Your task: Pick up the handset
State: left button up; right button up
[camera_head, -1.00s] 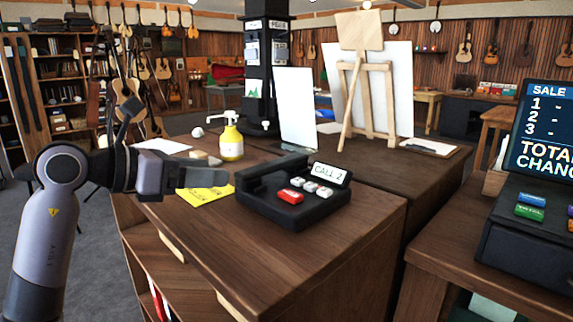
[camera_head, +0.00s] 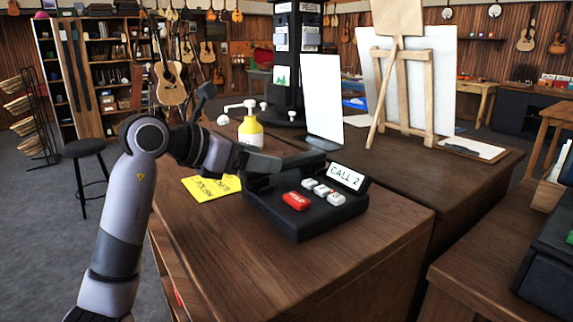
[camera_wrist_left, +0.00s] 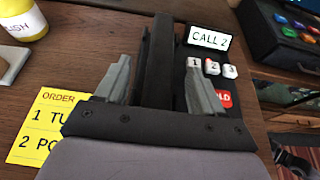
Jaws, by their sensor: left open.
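The black handset (camera_head: 308,159) lies along the left side of a black desk phone (camera_head: 300,227) on the wooden counter. The phone has a "CALL 2" display (camera_head: 346,176), white numbered keys and a red key. My left gripper (camera_head: 274,162) is at the handset, its fingers open. In the left wrist view the handset (camera_wrist_left: 160,60) runs lengthwise between the two grey fingers of the left gripper (camera_wrist_left: 158,76), with a gap visible on the right. Whether either finger touches it I cannot tell. The gripper body hides the handset's near end. My right gripper is not in view.
A yellow order note (camera_head: 211,186) lies left of the phone. A yellow pump bottle (camera_head: 250,132) and a white upright panel (camera_head: 322,97) stand behind it. A wooden easel (camera_head: 400,90) is farther back. The counter in front of the phone is clear.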

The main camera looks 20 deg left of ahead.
aim_at(286, 169)
pick_arm(q)
jog(key=shift+p+x, duration=0.3)
jog(key=shift+x, duration=1.65)
jog(key=shift+d+r, duration=0.1)
jog(key=c, duration=1.2)
jog(key=shift+o, duration=0.2)
jog(key=shift+r, duration=0.15)
